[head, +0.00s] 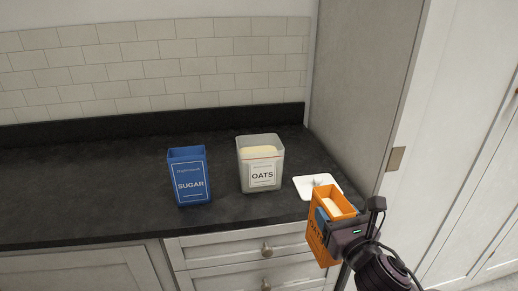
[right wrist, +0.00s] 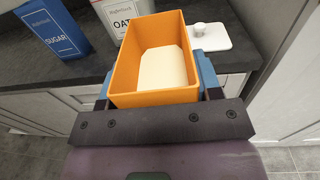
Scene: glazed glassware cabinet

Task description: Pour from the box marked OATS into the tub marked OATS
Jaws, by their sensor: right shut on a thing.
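The orange box marked OATS (head: 320,243) is held upright by my right gripper (head: 334,219), in front of the counter's right edge. In the right wrist view the box (right wrist: 125,75) is open at the top, with pale contents low inside. My right gripper (right wrist: 152,88) is shut on it, with blue fingers on both sides. The clear tub marked OATS (head: 261,175) stands upright on the counter, open, with pale oats up near a red line. It lies left of and beyond the box. My left gripper is not in view.
A blue box marked SUGAR (head: 188,177) stands open on the counter, left of the tub. A white lid with a knob (head: 311,187) lies right of the tub. A tall cabinet side (head: 362,90) bounds the counter on the right. The counter's left part (head: 80,190) is clear.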

